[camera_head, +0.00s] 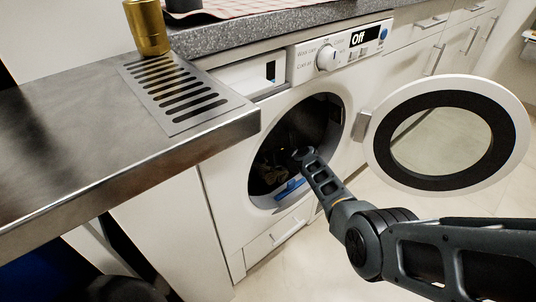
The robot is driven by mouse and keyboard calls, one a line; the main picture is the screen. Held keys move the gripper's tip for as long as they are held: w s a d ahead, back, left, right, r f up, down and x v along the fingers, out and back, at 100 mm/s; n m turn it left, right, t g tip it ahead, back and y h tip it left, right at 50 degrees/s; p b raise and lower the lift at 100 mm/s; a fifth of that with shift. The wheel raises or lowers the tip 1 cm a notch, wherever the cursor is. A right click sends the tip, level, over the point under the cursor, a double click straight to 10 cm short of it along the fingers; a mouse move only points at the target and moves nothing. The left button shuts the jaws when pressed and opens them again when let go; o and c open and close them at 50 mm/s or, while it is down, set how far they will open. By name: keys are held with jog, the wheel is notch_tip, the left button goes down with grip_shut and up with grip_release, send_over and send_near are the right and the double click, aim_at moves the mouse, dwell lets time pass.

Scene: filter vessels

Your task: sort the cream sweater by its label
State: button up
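A white front-loading washing machine (222,205) stands open under the counter. My arm reaches from the lower right into its dark drum (318,118). The far end of my arm is at the drum opening, and the gripper's fingers are lost in the dark there. I cannot tell whether they are open or shut, or whether they hold anything. Dim, dark brownish cloth (266,174) lies low in the drum, with a blue piece (290,187) near the lower rim. I cannot make out a cream sweater or a label.
The round washer door (383,108) is swung open to the right, close to my arm. A metal counter (75,130) with a slotted drain plate (178,96) and a gold cylinder (148,27) is at left. The washer display reads "Off". Pale floor is clear below.

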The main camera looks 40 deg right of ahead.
jog(key=p+v, duration=0.5)
jog(key=v, duration=0.2)
jog(key=shift+s+p, duration=0.4)
jog(key=shift+r, duration=0.1)
